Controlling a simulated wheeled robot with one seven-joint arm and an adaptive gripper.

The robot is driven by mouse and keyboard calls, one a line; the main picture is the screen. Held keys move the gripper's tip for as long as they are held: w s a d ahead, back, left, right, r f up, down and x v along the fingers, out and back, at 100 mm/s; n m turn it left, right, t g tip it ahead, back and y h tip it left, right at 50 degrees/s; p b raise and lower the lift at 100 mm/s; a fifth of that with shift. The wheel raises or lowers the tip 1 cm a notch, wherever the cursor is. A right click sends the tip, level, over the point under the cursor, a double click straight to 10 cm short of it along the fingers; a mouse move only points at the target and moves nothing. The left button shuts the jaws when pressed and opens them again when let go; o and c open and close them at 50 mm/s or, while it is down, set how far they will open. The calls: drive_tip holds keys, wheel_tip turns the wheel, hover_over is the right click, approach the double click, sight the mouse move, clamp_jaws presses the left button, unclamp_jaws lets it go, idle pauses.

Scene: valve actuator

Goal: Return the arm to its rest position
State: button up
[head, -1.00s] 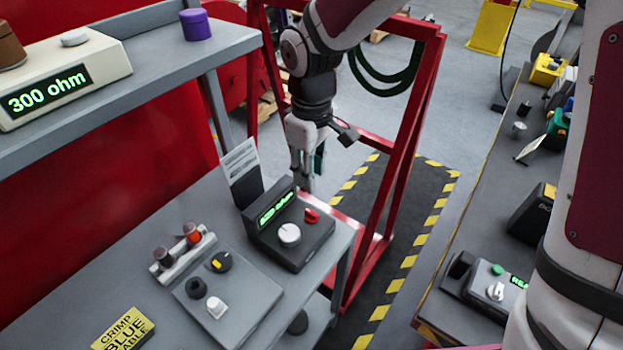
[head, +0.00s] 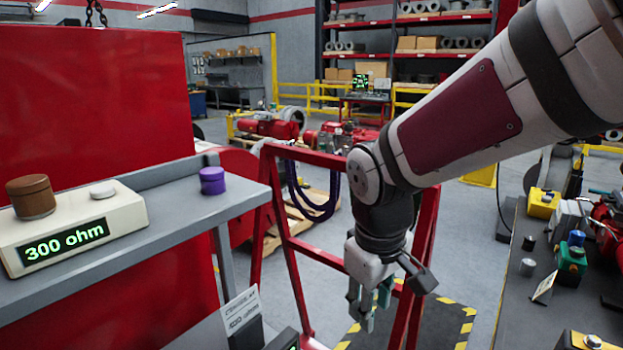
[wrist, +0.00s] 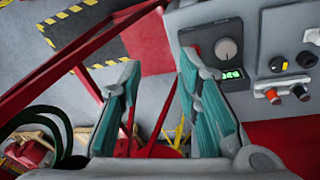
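My gripper (head: 368,308) hangs from my arm in the middle of the head view, fingers pointing down, in front of the red frame. In the wrist view my gripper (wrist: 160,95) shows two teal-padded fingers spread apart with nothing between them. Beyond them are the floor and red frame bars. The gripper touches nothing that I can see. My arm comes in from the upper right of the head view.
A red frame (head: 292,262) stands close behind my gripper. At left, a shelf (head: 180,232) bears a 300 ohm meter (head: 75,225), a brown knob-like cylinder (head: 31,197) and a purple cylinder (head: 212,181). A workbench with several parts (head: 510,290) is at right. A black control box (wrist: 225,55) shows in the wrist view.

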drive_tip(key=s+d+r+m+t, duration=0.1)
drive_tip(key=s+d+r+m, duration=0.2)
drive_tip(key=s+d, duration=0.2)
drive_tip(key=s+d+r+m+t, duration=0.2)
drive_tip(key=s+d+r+m, duration=0.2)
drive_tip(key=s, duration=0.5)
drive_tip(key=shift+s+d+r+y, duration=0.15)
drive_tip(key=shift+d+r+y, duration=0.15)
drive_tip(key=shift+d, duration=0.05)
